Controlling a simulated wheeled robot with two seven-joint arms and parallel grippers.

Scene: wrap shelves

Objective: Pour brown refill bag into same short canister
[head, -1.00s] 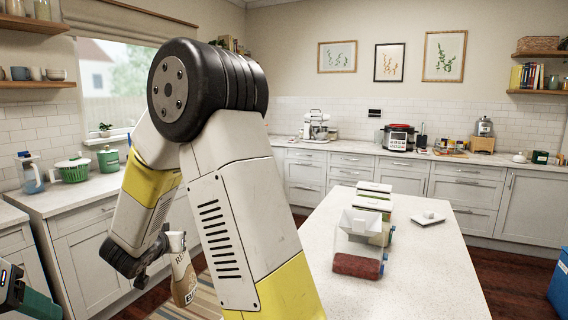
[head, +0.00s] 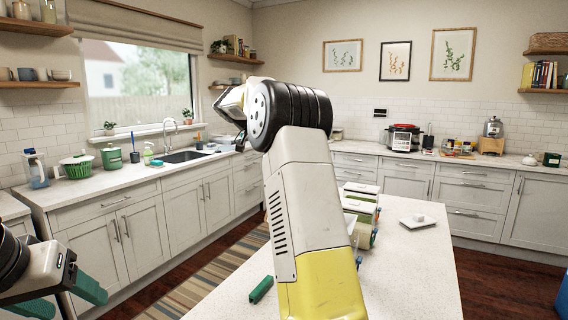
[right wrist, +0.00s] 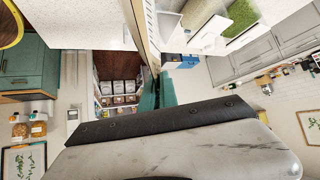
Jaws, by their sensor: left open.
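My left gripper (head: 92,290), with teal fingers, is open and empty at the lower left of the head view. My right arm crosses the middle of the head view and hides its own gripper there. In the right wrist view the teal fingers of my right gripper (right wrist: 158,92) sit close together. A tan strip (right wrist: 146,38) runs up from them, seemingly the brown refill bag seen edge-on. In the head view only part of the canister row (head: 362,206) shows beside my arm.
The white island top (head: 415,270) is clear at right. Counters with a sink (head: 185,156) and a red cooker (head: 403,138) line the walls.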

